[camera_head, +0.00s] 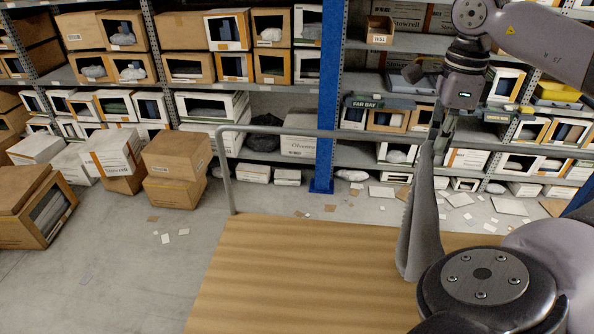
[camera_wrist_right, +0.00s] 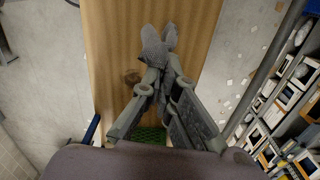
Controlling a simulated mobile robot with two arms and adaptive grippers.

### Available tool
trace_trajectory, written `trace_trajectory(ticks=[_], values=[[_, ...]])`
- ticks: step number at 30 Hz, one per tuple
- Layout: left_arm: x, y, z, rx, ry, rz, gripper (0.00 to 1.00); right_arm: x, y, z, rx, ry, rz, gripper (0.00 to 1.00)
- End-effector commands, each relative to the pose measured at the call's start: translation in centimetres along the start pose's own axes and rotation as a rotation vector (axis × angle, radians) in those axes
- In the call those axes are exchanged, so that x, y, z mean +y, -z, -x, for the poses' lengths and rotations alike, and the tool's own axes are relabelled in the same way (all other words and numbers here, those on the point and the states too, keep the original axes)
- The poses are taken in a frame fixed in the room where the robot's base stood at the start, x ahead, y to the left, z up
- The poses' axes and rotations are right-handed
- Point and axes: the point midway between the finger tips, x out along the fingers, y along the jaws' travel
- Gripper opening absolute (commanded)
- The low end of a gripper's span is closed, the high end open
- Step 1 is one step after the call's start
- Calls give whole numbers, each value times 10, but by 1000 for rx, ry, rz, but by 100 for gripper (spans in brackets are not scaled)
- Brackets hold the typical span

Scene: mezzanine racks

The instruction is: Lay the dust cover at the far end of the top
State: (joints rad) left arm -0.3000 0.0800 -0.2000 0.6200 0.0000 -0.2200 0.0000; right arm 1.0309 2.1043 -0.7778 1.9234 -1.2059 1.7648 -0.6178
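The dust cover (camera_head: 422,215) is a grey cloth that hangs down in a narrow fold from my right gripper (camera_head: 441,143). The right gripper is shut on its upper part and holds it above the wooden top (camera_head: 290,275). In the right wrist view the gripper fingers (camera_wrist_right: 161,80) meet on the bunched cover (camera_wrist_right: 157,46), which shows over the wooden top (camera_wrist_right: 104,40). I cannot tell whether the cover's lower end touches the top; my arm is in front there. My left gripper is not in view.
A grey rail (camera_head: 226,175) rises at the top's far left corner. Racks with boxes stand behind, with a blue post (camera_head: 325,110). Cartons (camera_head: 176,155) stand on the floor at left; paper scraps (camera_head: 381,192) lie beyond the top. The visible left part of the top is clear.

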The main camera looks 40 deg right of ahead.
Motion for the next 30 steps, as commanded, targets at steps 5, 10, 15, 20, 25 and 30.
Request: trace_trajectory(ticks=[5,10,15,20,25,30], values=[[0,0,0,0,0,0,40,11,-37,-7,1,-1,9,0],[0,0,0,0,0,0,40,19,-62,-25,0,-2,6,0],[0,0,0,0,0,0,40,26,-86,-49,0,-3,7,0],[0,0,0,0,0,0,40,33,-109,-71,-1,-3,7,0],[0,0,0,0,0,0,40,40,-133,-95,-2,-4,7,0],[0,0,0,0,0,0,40,48,-156,-117,-5,-4,6,0]])
